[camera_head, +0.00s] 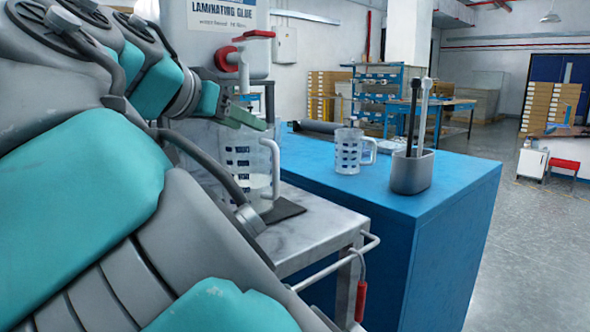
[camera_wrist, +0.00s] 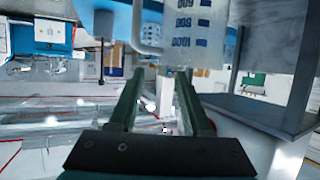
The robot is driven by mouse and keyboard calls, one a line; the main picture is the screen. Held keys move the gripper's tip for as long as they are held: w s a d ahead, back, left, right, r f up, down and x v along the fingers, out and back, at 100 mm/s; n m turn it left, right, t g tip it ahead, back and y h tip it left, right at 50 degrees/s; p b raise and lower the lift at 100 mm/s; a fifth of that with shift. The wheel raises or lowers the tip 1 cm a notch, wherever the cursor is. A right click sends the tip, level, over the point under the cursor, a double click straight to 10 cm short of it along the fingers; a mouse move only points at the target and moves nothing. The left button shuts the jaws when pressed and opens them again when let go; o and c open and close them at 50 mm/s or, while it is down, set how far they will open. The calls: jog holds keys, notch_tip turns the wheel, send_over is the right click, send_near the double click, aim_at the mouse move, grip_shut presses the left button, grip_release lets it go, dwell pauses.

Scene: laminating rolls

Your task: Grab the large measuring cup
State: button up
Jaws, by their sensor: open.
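The large measuring cup (camera_head: 241,163) is clear with dark printed marks and a handle on its right side. It stands upright on a dark mat under the red-handled tap, with some whitish contents low inside. In the wrist view the cup (camera_wrist: 188,38) appears upside down at the top, beyond the fingertips, with its handle at its left. My gripper (camera_head: 258,119) is open and empty, close to the cup's upper part in the head view. In the wrist view my gripper (camera_wrist: 160,73) shows two green fingers apart with nothing between them.
The glue tank (camera_head: 215,38) with its tap (camera_head: 243,58) is above the cup. The marble-topped cart (camera_head: 325,222) bears the cup. On the blue counter (camera_head: 440,185) stand a smaller measuring cup (camera_head: 348,153) and a grey holder (camera_head: 411,172) with upright tools.

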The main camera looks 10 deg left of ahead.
aim_at(272, 135)
jog(key=shift+p+x, duration=0.3)
jog(key=shift+x, duration=3.8)
jog(key=shift+a+r, duration=0.15)
jog(key=shift+c, duration=0.4)
grip_shut()
